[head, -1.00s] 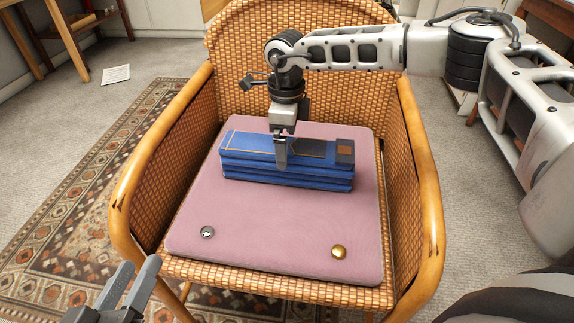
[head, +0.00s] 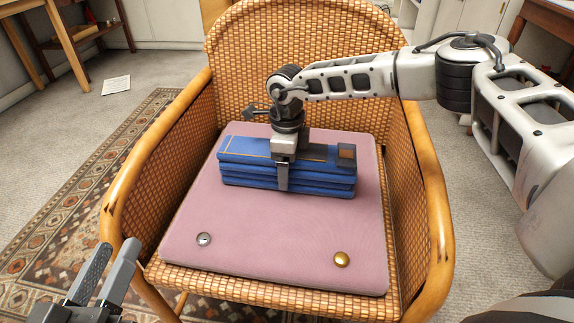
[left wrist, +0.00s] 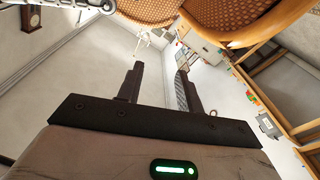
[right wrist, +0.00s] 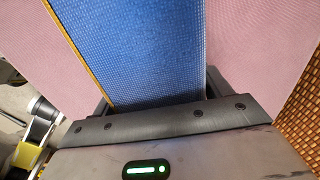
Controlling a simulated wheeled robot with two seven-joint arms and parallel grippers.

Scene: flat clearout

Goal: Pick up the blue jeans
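The folded blue jeans (head: 245,172) lie in a stack on the pink cushion of the wicker chair, with a brown patch at the right end. My right gripper (head: 283,178) is lowered over the middle of the jeans from above. One finger shows down their front side; the other is hidden behind them. In the right wrist view the jeans (right wrist: 135,45) fill the space between the widely spread fingers; firm contact cannot be seen. My left gripper (head: 108,272) is open and empty at the lower left; its fingers also show in the left wrist view (left wrist: 160,85).
The pink cushion (head: 270,235) has a silver button (head: 204,239) and a gold button (head: 341,259) near its front. The wicker chair's wooden armrests (head: 150,150) rise on both sides. A patterned rug (head: 60,225) and a paper (head: 116,85) lie on the floor.

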